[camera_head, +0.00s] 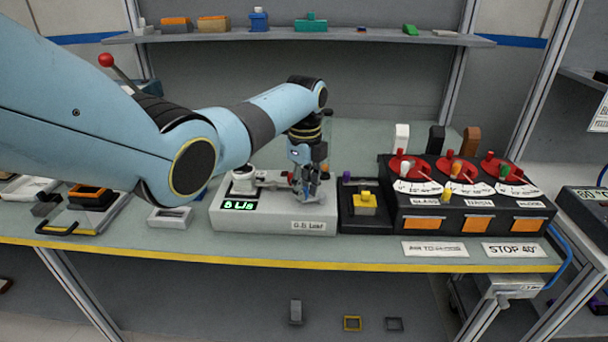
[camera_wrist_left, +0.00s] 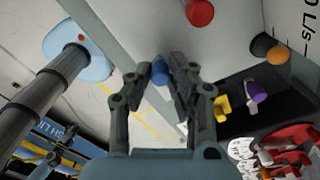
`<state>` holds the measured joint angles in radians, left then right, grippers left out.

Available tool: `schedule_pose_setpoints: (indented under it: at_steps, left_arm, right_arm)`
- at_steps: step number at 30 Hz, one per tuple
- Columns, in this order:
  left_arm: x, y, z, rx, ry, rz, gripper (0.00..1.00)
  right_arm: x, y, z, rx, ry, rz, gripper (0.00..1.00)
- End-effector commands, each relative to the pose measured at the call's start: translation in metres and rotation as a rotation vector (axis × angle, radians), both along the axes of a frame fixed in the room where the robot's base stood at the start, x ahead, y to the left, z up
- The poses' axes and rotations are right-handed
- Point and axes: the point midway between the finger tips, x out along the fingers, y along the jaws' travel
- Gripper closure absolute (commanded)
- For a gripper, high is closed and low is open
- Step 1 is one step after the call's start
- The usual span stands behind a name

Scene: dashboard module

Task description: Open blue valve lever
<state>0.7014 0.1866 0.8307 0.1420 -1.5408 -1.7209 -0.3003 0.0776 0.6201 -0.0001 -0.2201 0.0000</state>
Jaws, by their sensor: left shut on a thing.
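The white valve module (camera_head: 272,222) stands on the bench with a green digital readout and a white valve body (camera_head: 243,179) on top. My left gripper (camera_head: 306,192) is over its right end. In the left wrist view, the left gripper (camera_wrist_left: 162,82) has its fingertips closed around the blue lever end (camera_wrist_left: 160,71). Only the rounded blue end shows between the fingers; the rest of the lever is hidden. A red cap (camera_wrist_left: 200,12) shows apart from the fingers.
Right of the module stand a small black box with a yellow block (camera_head: 365,203) and a black panel with red dials (camera_head: 465,175). A shelf (camera_head: 345,36) with small parts runs behind. The bench front has a yellow edge (camera_head: 300,257).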

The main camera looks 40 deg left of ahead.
Motion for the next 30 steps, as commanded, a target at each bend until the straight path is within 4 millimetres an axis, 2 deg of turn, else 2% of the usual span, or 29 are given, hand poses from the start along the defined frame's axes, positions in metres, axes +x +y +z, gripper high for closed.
schedule_pose_setpoints:
  at_steps: [1, 3, 12, 21, 30]
  left_arm:
    - [-0.001, -0.003, 0.005, -0.002, 0.002, 0.041, 1.00]
    - [-0.003, -0.005, 0.005, -0.001, 0.001, 0.108, 1.00]
    - [-0.007, -0.016, 0.003, -0.001, 0.001, 0.393, 1.00]
    - [-0.007, -0.028, 0.002, -0.001, -0.001, 0.677, 1.00]
    - [-0.005, -0.039, 0.001, -0.003, -0.002, 0.943, 1.00]
  right_arm:
    - [0.000, 0.000, 0.010, 0.000, 0.000, 0.000, 0.60]
    - [0.000, 0.000, 0.016, 0.000, 0.000, 0.000, 0.60]
    - [0.001, 0.000, 0.038, 0.000, -0.001, 0.000, 0.60]
    - [0.001, -0.001, 0.051, -0.001, -0.002, 0.000, 0.60]
    - [0.001, -0.003, 0.056, -0.004, -0.002, 0.001, 0.60]
